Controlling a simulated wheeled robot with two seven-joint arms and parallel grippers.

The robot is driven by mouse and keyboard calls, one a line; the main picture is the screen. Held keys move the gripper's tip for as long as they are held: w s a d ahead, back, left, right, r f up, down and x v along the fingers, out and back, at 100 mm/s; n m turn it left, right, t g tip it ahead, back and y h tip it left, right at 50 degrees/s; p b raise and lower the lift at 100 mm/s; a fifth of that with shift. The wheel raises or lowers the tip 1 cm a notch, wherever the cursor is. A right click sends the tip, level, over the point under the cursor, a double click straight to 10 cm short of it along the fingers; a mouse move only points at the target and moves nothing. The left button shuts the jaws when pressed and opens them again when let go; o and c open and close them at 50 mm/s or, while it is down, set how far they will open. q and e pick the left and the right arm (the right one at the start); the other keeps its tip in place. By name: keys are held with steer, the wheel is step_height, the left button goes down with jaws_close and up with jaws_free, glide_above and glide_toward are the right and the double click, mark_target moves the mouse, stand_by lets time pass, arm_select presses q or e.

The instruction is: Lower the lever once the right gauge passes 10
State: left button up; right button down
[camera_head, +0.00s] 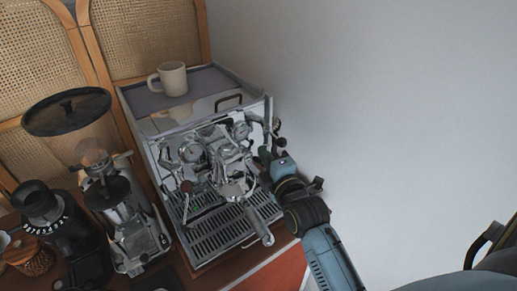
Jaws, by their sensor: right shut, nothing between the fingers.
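The espresso machine (222,232) is a silver box with chrome group parts on its front and a slatted drip tray below. My right gripper (266,157) is shut and empty, close against the machine's front right side. Whether it touches anything is hidden. The gauges are too small and cluttered to read. My left gripper is out of view.
A cream mug (172,78) stands on top of the machine. A grinder with a dark-lidded hopper (68,112) and a black device (55,222) stand to the left. Cane-panelled doors (147,38) are behind. A bare wall (400,120) is at the right.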

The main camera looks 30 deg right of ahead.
steer(key=shift+f+b, duration=2.85)
steer(key=shift+f, duration=1.7)
steer(key=s+a+r+p, duration=0.1)
steer(key=s+p, duration=0.3)
steer(key=s, duration=0.4)
steer(key=shift+s, duration=0.25)
